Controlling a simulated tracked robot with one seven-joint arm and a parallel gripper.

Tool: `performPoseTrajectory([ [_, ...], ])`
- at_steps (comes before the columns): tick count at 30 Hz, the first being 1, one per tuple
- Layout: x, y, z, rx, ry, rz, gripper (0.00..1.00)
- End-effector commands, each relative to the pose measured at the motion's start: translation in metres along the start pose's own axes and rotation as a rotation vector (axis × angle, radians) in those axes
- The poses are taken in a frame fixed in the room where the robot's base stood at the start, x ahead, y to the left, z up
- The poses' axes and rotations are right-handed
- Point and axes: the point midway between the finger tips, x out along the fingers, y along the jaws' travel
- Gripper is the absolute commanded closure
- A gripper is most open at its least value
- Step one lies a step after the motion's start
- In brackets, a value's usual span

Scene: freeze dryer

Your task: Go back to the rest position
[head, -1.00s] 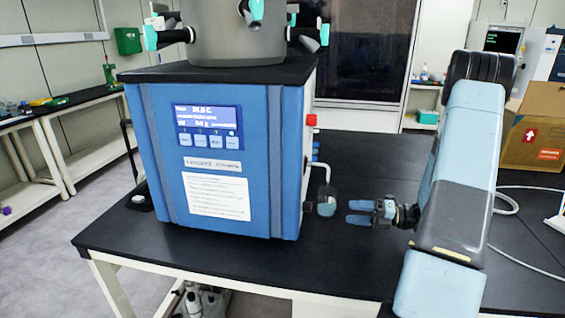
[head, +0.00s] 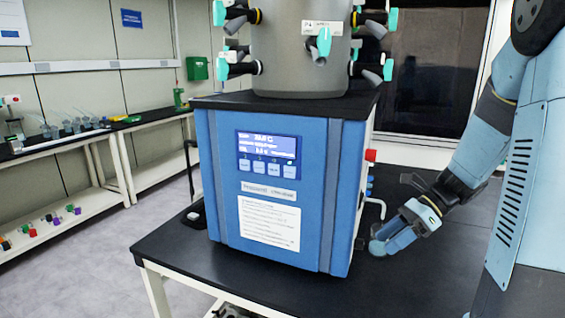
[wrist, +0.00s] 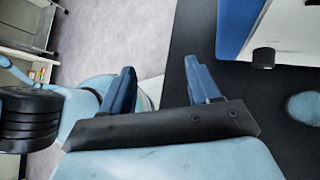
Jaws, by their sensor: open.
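My gripper (head: 394,242) hangs low over the black table, just right of the freeze dryer. In the wrist view its two blue fingers (wrist: 161,72) stand apart with nothing between them. The freeze dryer (head: 222,190) is a blue cabinet with a lit screen and a grey manifold drum (head: 290,62) on top. In the head view my fingers overlap a small rounded cup (head: 377,247) below the white drain pipe. In the wrist view a pale blue rounded thing (wrist: 305,108), perhaps that cup, lies right of the fingers, apart from them.
The black table top (head: 425,285) is bare in front of my gripper. A dark knob (wrist: 263,58) sticks out from the cabinet's side. A side bench (head: 150,120) with small items runs along the left wall. Grey floor lies between bench and table.

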Motion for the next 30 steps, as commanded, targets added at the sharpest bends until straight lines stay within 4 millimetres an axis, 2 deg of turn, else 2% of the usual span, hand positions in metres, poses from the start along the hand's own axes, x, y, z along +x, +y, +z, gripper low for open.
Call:
performPoseTrajectory([
  [3, -0.001, 0.018, 0.014, -0.172, 0.11, -0.008, 0.39],
  [13, -0.009, 0.065, 0.039, -0.649, 0.405, 0.0, 0.39],
  [30, -0.041, 0.136, 0.072, -1.455, 0.932, 0.062, 0.39],
])
